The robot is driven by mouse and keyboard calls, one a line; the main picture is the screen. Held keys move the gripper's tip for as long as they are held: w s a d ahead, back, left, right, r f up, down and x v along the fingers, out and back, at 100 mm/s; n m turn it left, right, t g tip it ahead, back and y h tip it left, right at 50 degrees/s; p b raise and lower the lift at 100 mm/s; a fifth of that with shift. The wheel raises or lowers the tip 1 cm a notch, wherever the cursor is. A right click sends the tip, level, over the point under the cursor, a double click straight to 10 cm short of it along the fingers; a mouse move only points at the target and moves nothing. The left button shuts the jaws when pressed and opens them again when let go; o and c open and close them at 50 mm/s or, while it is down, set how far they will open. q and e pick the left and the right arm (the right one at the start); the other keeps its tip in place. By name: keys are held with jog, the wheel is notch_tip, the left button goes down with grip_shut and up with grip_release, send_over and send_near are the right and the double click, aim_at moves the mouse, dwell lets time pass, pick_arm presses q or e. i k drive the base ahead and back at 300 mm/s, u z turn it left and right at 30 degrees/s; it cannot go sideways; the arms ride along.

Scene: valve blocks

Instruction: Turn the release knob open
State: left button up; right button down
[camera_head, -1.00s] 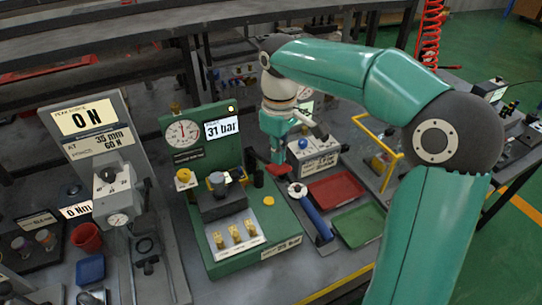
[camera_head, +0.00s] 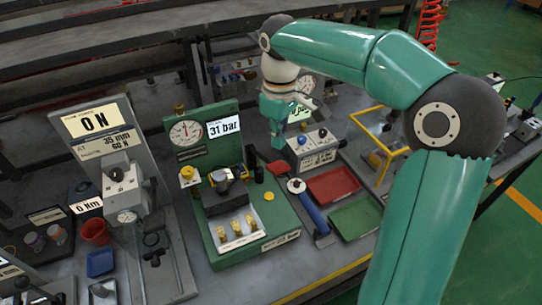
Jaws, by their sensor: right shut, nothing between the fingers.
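The green valve test stand (camera_head: 262,238) has a round gauge (camera_head: 186,133) and a display (camera_head: 223,127) reading 31 bar. A small yellow knob (camera_head: 187,174) sits at its left; it may be the release knob, but no label is legible. A dark block (camera_head: 226,200) sits in the middle of the stand. A black lever with a red grip (camera_head: 278,168) sticks out at its right. My right gripper (camera_head: 276,133) is shut and empty, pointing down just above the red grip, apart from the yellow knob. My left gripper is not in view.
A blue-handled tool (camera_head: 312,212) lies right of the stand, beside a red tray (camera_head: 333,184) and a green tray (camera_head: 356,218). A grey press stand (camera_head: 98,130) is on the left, with a red cup (camera_head: 96,231). A white box (camera_head: 312,146) stands behind the gripper.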

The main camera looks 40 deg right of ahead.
aim_at(187, 172)
jog(key=k, duration=1)
